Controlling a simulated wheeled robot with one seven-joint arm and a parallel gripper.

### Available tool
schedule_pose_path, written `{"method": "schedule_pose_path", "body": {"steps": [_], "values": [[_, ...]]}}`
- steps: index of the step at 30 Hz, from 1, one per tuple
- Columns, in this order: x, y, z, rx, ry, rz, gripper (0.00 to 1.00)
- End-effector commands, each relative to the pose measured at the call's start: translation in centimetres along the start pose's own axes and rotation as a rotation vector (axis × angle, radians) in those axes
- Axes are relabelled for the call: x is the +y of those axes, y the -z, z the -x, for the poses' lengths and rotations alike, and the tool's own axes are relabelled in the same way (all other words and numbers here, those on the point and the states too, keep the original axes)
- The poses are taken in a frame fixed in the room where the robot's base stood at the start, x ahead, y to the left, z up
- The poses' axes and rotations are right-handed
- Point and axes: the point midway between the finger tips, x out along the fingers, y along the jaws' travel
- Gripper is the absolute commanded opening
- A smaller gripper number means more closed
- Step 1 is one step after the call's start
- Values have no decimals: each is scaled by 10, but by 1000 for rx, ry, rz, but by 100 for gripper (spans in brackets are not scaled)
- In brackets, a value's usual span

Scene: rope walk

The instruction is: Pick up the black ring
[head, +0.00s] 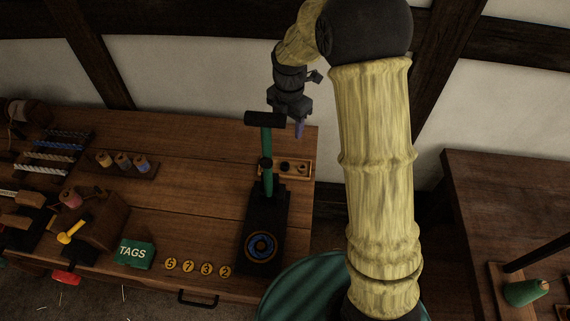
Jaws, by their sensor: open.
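My gripper (299,128) hangs above the back right of the wooden workbench (190,220), with a purplish finger pointing down. It is open, and I see nothing held in it. Below it, a small wooden tray (308,168) holds small dark round pieces (285,167). One of these may be the black ring, but they are too small to be sure. A dark collar (265,165) sits around a green post (268,182) just left of the tray. I cannot tell whether it is a loose ring.
A blue-and-orange coil (261,247) lies in front.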

Motion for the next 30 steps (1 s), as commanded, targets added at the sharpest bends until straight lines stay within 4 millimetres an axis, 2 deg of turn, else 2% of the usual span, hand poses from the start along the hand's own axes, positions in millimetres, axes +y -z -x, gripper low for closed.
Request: {"method": "schedule_pose_path", "body": {"steps": [5, 17, 20, 30], "values": [[11, 0, -2, 8, 10, 142, 52], [11, 0, -7, 9, 11, 146, 52], [11, 0, -19, 10, 13, 145, 52], [9, 1, -78, 10, 15, 145, 52]]}}
